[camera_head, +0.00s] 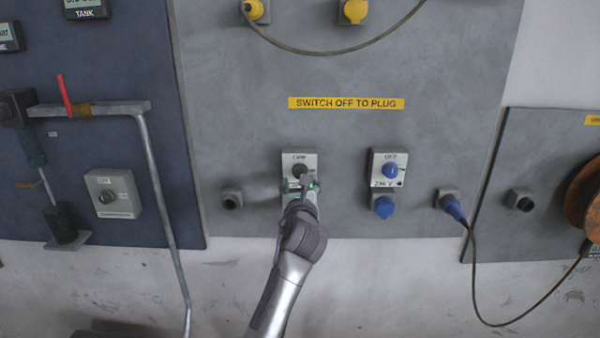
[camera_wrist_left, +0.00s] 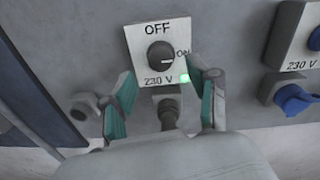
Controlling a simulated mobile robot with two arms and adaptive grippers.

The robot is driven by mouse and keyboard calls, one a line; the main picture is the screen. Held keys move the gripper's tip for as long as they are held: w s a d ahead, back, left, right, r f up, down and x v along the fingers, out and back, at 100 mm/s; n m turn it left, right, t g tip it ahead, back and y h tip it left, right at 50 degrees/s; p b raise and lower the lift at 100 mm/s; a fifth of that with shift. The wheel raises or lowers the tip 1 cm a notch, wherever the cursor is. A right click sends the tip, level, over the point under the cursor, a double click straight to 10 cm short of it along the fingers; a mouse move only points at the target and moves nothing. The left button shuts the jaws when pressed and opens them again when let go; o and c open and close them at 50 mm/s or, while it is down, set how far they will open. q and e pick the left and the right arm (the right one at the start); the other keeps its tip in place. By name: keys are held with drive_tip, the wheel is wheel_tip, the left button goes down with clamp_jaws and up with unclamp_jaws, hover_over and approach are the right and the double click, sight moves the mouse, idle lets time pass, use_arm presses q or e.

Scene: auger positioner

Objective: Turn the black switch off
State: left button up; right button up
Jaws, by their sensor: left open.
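The black switch (camera_head: 300,170) is a round knob on a pale plate in the middle of the grey wall panel. In the left wrist view, the black switch (camera_wrist_left: 160,56) has its white mark pointing right, toward ON; OFF is printed above it. A green light (camera_wrist_left: 184,78) glows at the plate's lower right. My left gripper (camera_head: 305,187) is in front of the plate, partly covering its lower part. In the wrist view, my left gripper (camera_wrist_left: 164,82) is open, its teal-padded fingers spread either side of the plate's lower half, with nothing between them held. My right gripper is not in view.
A blue switch (camera_head: 390,170) with a blue socket (camera_head: 383,206) is to the right. A black socket (camera_wrist_left: 168,112) is just below the black switch. A blue plug (camera_head: 454,208) with a hanging cable is farther right. A pipe (camera_head: 160,190) runs down at the left.

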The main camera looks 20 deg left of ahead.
sight(300, 174)
use_arm(q)
drive_tip(key=shift+x, duration=2.65)
drive_tip(key=c, duration=1.1)
drive_tip(key=shift+c, duration=0.2)
